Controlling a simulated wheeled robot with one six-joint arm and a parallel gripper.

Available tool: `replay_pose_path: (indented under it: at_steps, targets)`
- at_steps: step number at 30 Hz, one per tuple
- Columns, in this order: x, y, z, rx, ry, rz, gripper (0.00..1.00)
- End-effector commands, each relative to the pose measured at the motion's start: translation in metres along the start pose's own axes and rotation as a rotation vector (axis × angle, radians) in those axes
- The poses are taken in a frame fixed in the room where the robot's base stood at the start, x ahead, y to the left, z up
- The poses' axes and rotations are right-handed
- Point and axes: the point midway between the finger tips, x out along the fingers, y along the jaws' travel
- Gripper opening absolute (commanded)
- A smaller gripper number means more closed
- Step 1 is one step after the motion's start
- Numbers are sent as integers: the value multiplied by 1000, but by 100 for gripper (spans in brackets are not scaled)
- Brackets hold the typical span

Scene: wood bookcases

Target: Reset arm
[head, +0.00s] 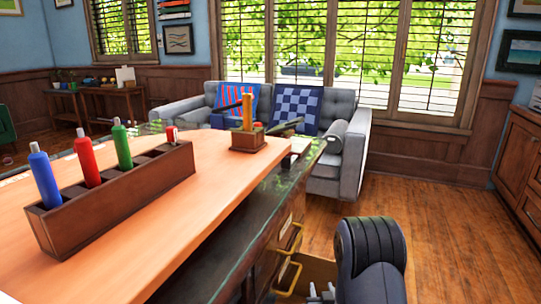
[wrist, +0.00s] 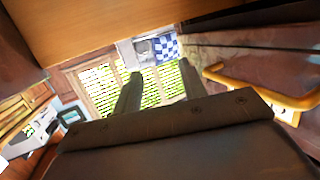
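My arm (head: 372,258) shows at the bottom right of the head view, to the right of the desk's drawers. Only a small part of its far end shows there, at the lower edge. In the wrist view my gripper (wrist: 158,84) has its two dark fingers apart, with nothing between them. Beyond the fingers are the window and the checkered pillow, seen tilted. A yellow drawer handle (wrist: 262,92) is to the right of the fingers, apart from them.
A desk (head: 190,225) fills the left and middle, holding a wooden box (head: 120,200) with blue, red and green markers. Its drawer handles (head: 290,236) face my arm; a lower drawer (head: 318,268) seems pulled out. A grey sofa (head: 350,160) stands behind. Wood floor (head: 450,230) is clear at right.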

Motion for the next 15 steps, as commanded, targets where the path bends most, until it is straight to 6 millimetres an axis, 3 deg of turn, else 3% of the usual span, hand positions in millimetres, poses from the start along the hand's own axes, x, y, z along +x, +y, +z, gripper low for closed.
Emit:
replay_pose_path:
  at_steps: [7, 14, 15]
  targets:
    - [3, 0, 13, 0, -2, 0, 40]
    - [11, 0, 53, 0, -2, 0, 40]
    - [9, 0, 42, 0, 3, 0, 40]
